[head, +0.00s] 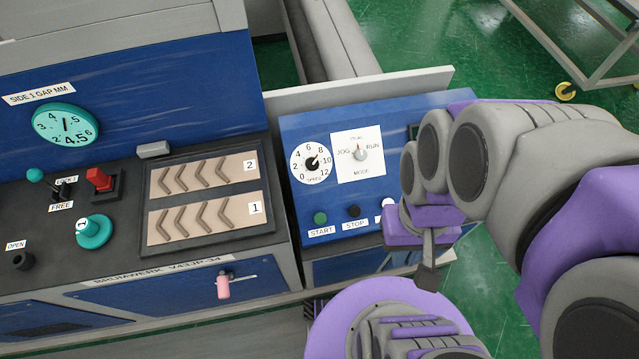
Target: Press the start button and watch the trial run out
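The green start button (320,218) sits at the lower left of the blue control panel (300,128), above a START label. A dark stop button (354,211) is to its right, above a STOP label. A white button (388,203) further right is partly hidden by my arm. The mode knob (361,154) sits on a white plate marked JOG and RUN; its exact setting is hard to tell. My gripper (428,275) points down in front of the panel, to the right of and below the buttons, apart from the start button. Its fingertips look close together, with nothing seen between them.
A speed dial (311,163) is left of the mode plate. The machine's left console holds a red switch (100,180), a teal knob (93,231) and a tray with chevron grooves (205,238). A pink handle (223,286) sticks out below. A wheeled frame (600,75) stands back right on green floor.

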